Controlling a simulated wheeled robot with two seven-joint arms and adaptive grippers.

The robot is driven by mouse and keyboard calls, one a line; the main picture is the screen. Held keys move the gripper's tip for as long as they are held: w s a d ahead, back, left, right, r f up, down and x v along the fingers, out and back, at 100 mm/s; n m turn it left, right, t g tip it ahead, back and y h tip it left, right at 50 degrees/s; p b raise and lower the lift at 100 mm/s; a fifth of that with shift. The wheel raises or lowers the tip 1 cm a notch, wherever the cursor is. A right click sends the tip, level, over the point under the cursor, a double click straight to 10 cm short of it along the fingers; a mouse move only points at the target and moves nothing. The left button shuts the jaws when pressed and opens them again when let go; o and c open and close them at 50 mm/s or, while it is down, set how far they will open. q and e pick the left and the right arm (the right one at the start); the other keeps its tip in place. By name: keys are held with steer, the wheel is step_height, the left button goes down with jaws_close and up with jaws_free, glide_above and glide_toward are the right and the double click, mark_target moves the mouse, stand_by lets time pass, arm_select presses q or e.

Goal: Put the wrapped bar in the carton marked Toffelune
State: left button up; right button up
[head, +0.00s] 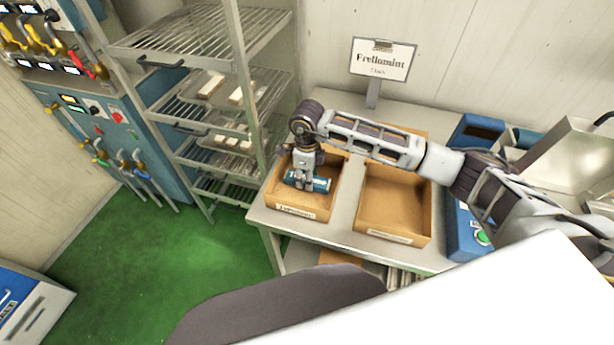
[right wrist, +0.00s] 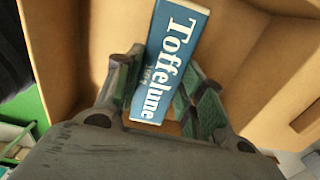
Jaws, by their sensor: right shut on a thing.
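The wrapped bar (head: 321,184) is blue with a pale label band. In the right wrist view the bar (right wrist: 166,62) reads "Toffelune" in white letters. My right gripper (head: 304,181) points down into the left carton (head: 296,208) and is shut on the bar. In the right wrist view the fingers (right wrist: 160,85) sit on both sides of it, with carton walls around. I cannot tell whether the bar touches the carton floor. The right carton (head: 397,205) is open and looks empty. The front labels of both cartons are too small to read. My left gripper is not in view.
The cartons stand side by side on a pale table (head: 345,215). A sign (head: 382,60) reading "Frellamint" stands behind them. A wire rack (head: 205,95) with pale slabs is on the left. A blue box with a green button (head: 481,238) is at the right.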

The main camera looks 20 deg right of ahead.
steer(key=shift+f+b, duration=0.5)
steer(key=shift+b, duration=0.2)
stand_by(0.7)
stand_by(0.4)
steer(key=o, duration=1.3)
steer(key=shift+o, duration=0.3)
steer(key=o, duration=0.3)
steer(key=shift+r, duration=0.15)
steer(key=shift+r+p, duration=1.85)
steer(key=shift+r, duration=2.05)
